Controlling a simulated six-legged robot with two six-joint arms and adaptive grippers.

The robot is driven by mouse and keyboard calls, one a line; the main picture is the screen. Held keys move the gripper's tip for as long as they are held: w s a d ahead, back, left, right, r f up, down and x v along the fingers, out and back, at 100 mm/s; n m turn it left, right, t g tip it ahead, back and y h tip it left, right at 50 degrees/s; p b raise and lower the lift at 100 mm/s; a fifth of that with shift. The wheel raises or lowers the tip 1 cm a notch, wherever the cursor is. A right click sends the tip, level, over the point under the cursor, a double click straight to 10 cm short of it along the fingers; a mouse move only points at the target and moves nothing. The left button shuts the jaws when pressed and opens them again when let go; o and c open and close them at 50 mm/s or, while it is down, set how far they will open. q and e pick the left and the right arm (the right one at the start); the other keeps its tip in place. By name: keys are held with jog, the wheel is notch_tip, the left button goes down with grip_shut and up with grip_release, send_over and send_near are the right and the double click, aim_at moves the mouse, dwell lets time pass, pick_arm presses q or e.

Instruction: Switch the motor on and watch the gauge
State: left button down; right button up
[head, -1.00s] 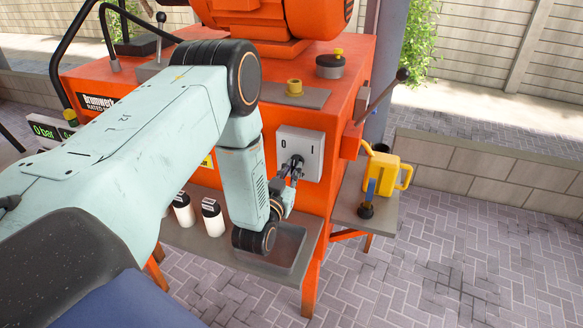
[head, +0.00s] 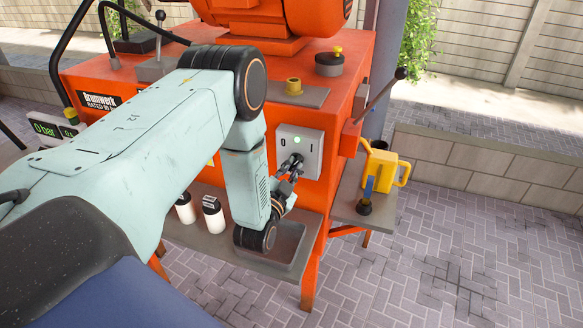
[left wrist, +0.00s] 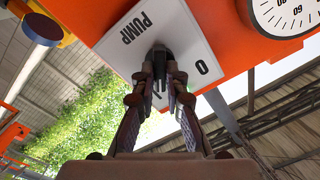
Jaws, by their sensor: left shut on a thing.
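The motor switch is a grey plate (head: 311,143) marked 0 and I on the front of the orange machine (head: 348,75). A small green lamp is lit at its top. My left gripper (head: 292,168) is shut on the black switch knob (left wrist: 160,52) in the middle of the plate; the fingers partly hide it. The left wrist view shows the word PUMP and the 0 on the plate. A round white gauge (left wrist: 284,14) is cut off at the upper right there; its needle cannot be read. A display (head: 48,129) at the left reads 0 bar.
White bottles (head: 213,214) and a grey tray (head: 272,247) are on the lower shelf. A yellow can (head: 385,167) stands on the side shelf (head: 349,208) at right. A lever (head: 385,92) sticks out above it. The paving at right is clear.

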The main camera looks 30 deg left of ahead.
dwell(0.3)
pick_arm(q)
jog(key=c, duration=1.4)
grip_release()
jog(key=v, duration=0.7)
jog(key=shift+s, duration=0.3)
